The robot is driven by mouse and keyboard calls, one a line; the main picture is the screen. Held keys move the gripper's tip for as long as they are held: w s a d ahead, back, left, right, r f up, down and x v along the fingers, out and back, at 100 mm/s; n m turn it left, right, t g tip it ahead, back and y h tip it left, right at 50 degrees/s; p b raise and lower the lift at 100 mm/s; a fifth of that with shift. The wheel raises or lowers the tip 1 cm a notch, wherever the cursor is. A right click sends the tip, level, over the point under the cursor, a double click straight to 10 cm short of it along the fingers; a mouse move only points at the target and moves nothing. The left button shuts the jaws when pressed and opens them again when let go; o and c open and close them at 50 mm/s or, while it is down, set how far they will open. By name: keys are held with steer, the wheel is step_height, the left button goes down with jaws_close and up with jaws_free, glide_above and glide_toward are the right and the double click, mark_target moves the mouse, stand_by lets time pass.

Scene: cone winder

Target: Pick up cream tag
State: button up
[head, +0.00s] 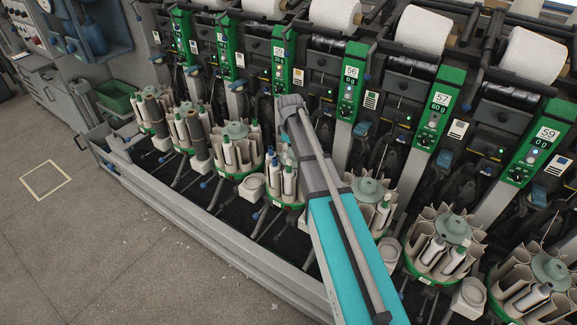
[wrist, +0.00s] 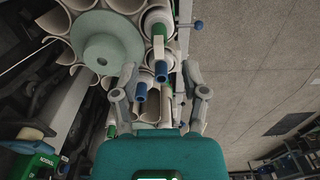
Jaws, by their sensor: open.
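My gripper (wrist: 165,80) is open in the wrist view, with its two fingers apart on either side of blue-ended bobbin tubes (wrist: 161,70). Nothing is held between the fingers. Pale cards with dark marks (head: 370,100) are on the machine front there, and none is clearly the cream tag.
Round magazines with cream pockets and bobbins (head: 238,150) stand in a row along the cone winder. Green numbered panels (head: 348,92) and white yarn cones (head: 334,14) are above them. A grey rail (head: 205,228) edges the machine.

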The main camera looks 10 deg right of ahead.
mark_target(289, 160)
stand_by(0.4)
steer(key=f+b, duration=0.3)
steer(key=shift+w+a+f, duration=0.15)
steer(key=shift+w+f, duration=0.05)
steer(key=shift+w, duration=0.1)
steer(key=shift+f+b, duration=0.95)
steer(key=shift+b, duration=0.15)
steer(key=c, duration=0.8)
